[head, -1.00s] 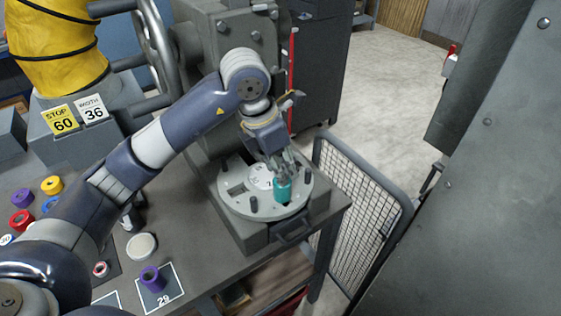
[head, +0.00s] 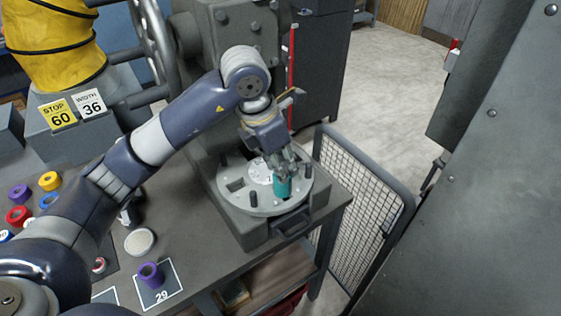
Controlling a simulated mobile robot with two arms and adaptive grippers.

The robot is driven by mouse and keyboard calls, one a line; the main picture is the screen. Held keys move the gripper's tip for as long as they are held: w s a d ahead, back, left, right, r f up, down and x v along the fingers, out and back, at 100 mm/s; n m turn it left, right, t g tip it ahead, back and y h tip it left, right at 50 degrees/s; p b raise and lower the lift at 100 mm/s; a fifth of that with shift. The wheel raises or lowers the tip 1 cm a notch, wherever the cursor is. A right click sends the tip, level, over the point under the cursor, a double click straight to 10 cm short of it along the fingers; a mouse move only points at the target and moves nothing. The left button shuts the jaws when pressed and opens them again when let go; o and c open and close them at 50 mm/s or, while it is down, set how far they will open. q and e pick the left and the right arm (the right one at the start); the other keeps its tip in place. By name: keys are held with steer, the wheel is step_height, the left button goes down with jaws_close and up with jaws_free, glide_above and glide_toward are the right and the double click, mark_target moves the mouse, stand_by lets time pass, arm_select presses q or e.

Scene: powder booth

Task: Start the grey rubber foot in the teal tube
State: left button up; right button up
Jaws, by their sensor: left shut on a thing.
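The teal tube (head: 283,187) stands upright on the round grey plate (head: 238,203) of the machine. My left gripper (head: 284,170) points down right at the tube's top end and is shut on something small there. The grey rubber foot cannot be made out; the fingers cover the top of the tube, so I cannot tell whether a foot is between them or touching the tube. My right gripper is not in view.
The round plate has several dark upright pegs (head: 253,198) and a square hole. A purple ring (head: 151,275) sits on a card marked 29, near a round white disc (head: 140,242). Coloured rings lie at the left. A mesh guard (head: 362,220) stands right of the bench.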

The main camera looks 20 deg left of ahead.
arm_select(q)
steer(key=shift+f, duration=0.2)
steer(key=o, duration=1)
steer(key=shift+c, duration=0.2)
steer(key=shift+r, duration=0.15)
steer(key=v, duration=0.7)
steer(key=shift+r, duration=0.15)
